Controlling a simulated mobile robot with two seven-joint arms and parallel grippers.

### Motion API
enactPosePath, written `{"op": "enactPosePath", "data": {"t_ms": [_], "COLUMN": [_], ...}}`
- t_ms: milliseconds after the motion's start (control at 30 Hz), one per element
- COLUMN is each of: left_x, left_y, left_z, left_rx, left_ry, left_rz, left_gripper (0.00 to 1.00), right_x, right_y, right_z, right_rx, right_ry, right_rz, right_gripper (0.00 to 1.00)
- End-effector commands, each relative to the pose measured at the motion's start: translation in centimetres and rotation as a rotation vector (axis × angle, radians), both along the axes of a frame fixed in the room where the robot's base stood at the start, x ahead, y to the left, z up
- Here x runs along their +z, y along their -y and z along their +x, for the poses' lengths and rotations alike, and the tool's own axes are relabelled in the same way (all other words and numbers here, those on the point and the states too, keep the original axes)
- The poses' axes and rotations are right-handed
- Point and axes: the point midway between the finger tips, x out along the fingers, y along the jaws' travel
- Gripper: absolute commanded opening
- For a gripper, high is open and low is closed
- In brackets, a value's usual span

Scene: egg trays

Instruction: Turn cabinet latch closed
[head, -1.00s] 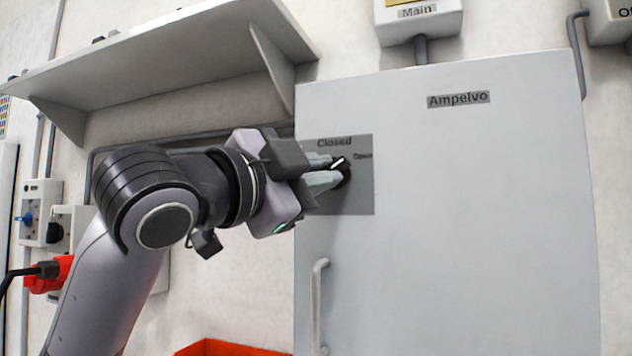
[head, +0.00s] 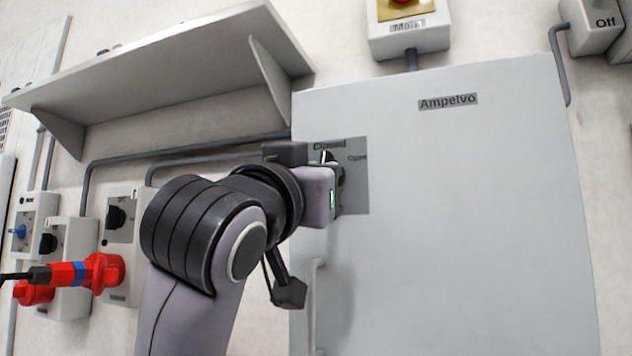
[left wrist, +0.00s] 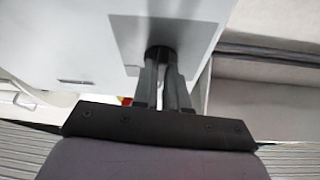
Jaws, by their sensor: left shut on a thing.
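The grey cabinet (head: 470,200) labelled "Ampelvo" has a dark plate (head: 357,195) at its upper left, marked "Closed" at the top and "Open" at the right. The black latch (head: 326,157) on it has a white mark that stands nearly upright, toward "Closed". My left gripper (head: 334,172) is at the plate, shut on the latch and hiding much of it. In the left wrist view the two fingers sit on either side of the round black latch (left wrist: 160,53). My right gripper is in neither view.
The cabinet's door handle (head: 315,300) is below the plate. A grey shelf (head: 150,75) hangs at the upper left. Wall sockets with a red plug (head: 85,273) are left of my arm. A box with a red button (head: 408,30) is above the cabinet.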

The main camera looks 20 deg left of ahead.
Motion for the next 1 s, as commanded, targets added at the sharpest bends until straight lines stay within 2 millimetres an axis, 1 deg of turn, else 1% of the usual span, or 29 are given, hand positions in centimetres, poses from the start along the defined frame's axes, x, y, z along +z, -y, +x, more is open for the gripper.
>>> {"op": "enactPosePath", "data": {"t_ms": [100,300,867,900,933,967,1000], "left_x": [-0.07,-0.03,0.07,0.07,0.07,0.07,0.06], "left_y": [0.10,0.14,0.07,0.07,0.07,0.07,0.08], "left_z": [0.02,0.03,0.02,0.02,0.02,0.02,0.01], "left_rx": [-0.002,-0.001,0.000,0.000,0.001,0.001,0.001], "left_ry": [-0.003,-0.006,-0.005,-0.005,-0.005,-0.005,-0.005], "left_rz": [-0.064,-0.127,-0.156,-0.156,-0.155,-0.155,-0.155], "left_gripper": [0.00,0.00,0.00,0.22,0.32,0.38,0.38], "right_x": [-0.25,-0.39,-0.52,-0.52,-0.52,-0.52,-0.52], "right_y": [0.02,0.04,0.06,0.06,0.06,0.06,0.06], "right_z": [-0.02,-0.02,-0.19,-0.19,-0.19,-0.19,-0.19], "right_rx": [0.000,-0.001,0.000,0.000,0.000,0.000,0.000], "right_ry": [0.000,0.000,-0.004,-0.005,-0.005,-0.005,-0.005], "right_rz": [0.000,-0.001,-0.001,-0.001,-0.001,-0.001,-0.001], "right_gripper": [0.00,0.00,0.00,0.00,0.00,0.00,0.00]}}
